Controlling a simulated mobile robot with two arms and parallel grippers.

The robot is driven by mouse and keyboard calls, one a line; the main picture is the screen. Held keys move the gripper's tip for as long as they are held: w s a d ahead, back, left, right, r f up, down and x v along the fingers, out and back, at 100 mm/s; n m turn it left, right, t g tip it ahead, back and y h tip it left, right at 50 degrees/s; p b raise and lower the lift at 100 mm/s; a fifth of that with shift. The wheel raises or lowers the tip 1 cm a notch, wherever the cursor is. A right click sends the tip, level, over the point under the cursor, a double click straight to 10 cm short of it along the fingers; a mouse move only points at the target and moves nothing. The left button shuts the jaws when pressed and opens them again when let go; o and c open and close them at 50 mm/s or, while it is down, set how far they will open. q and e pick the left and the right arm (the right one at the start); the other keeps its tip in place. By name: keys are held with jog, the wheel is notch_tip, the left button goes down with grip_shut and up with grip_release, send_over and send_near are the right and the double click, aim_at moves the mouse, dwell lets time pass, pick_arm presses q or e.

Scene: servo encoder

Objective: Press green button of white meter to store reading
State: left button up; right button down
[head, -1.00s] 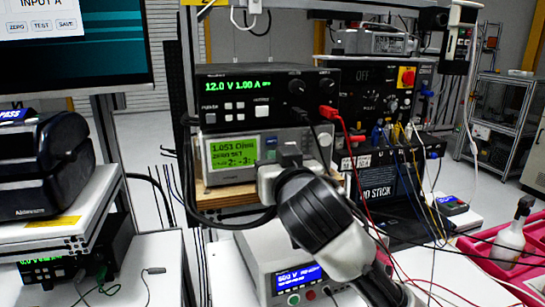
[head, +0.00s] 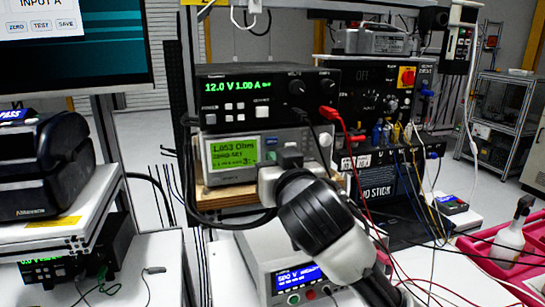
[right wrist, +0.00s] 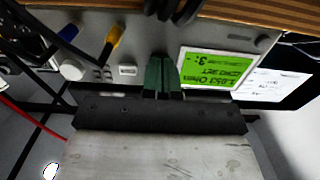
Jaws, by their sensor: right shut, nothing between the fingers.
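The white meter (head: 213,181) sits on a wooden shelf under the black power supply. Its lit green display (head: 235,152) reads about 1.053 Ohms. My right gripper (head: 290,153) is shut and empty at the meter's front, just right of the display. In the right wrist view the picture is upside down, and the narrow dark green fingertips (right wrist: 161,75) reach the meter panel beside the display (right wrist: 215,68). I cannot tell whether they touch it. My left gripper is not in view.
The black power supply (head: 265,95) stands on top of the meter. Red and black cables (head: 345,125) hang at its right. A lower white instrument (head: 262,250) with a blue display is below my wrist. A pink crate (head: 490,262) with a bottle is at right.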

jog(key=shift+s+d, duration=0.2)
jog(key=shift+s, duration=0.3)
jog(key=p+v, duration=0.1)
jog(key=v, duration=0.6)
jog(key=shift+s, duration=0.25)
jog(key=shift+r, duration=0.1)
